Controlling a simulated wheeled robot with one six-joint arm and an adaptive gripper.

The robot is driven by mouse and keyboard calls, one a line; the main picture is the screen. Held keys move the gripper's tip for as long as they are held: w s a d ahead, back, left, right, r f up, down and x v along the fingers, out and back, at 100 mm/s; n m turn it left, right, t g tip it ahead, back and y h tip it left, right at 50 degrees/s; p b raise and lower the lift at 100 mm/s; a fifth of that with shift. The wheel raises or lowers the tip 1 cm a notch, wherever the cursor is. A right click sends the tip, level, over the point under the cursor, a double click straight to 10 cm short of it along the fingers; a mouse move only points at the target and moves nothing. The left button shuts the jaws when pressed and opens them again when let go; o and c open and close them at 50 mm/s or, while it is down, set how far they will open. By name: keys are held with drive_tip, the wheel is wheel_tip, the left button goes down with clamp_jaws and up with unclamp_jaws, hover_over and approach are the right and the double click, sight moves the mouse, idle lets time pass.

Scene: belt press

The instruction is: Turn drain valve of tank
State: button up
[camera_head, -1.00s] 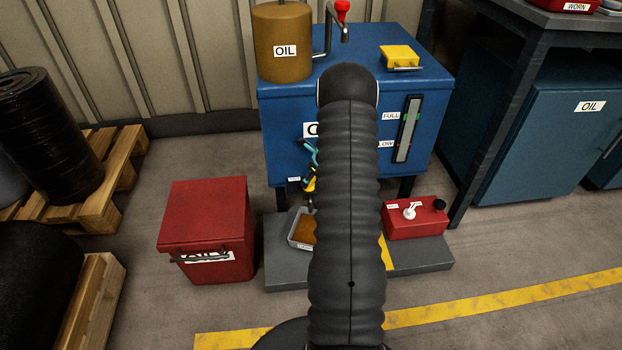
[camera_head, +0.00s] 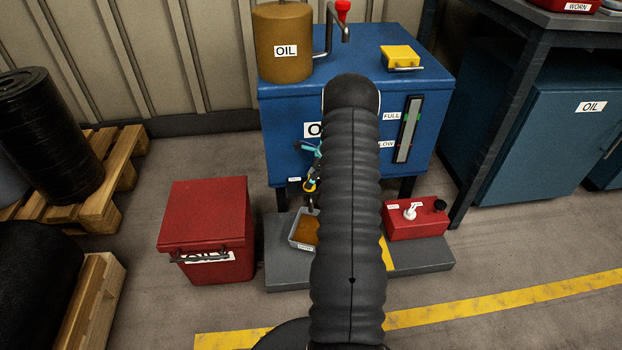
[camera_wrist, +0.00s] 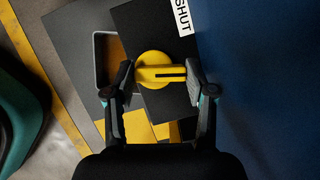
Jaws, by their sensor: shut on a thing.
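The blue oil tank (camera_head: 280,120) stands at the centre of the head view, partly hidden by my arm. Its drain valve has a yellow round handle (camera_wrist: 153,66) with a dark slot, set in front of a black plate (camera_wrist: 150,30) marked SHUT (camera_wrist: 184,16). In the wrist view my gripper (camera_wrist: 157,84) has a finger on each side of the handle and is shut on it. In the head view my gripper (camera_head: 311,165) shows only in part at the tank's front, left of my arm, above the valve's yellow part (camera_head: 310,185).
A tray with brown oil (camera_head: 292,240) sits below the valve on a grey base (camera_head: 282,274). A red bin (camera_head: 203,225) stands to the left and a red box (camera_head: 415,222) to the right. Pallets stand at far left, a workbench at right. The floor in front is clear.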

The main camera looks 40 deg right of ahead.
drive_tip(key=shift+n, duration=0.7)
drive_tip(key=shift+g, duration=0.3)
drive_tip(key=o, duration=1.2)
drive_tip(key=shift+w, duration=0.1)
drive_tip(key=shift+c, duration=0.2)
drive_tip(key=shift+r, duration=0.1)
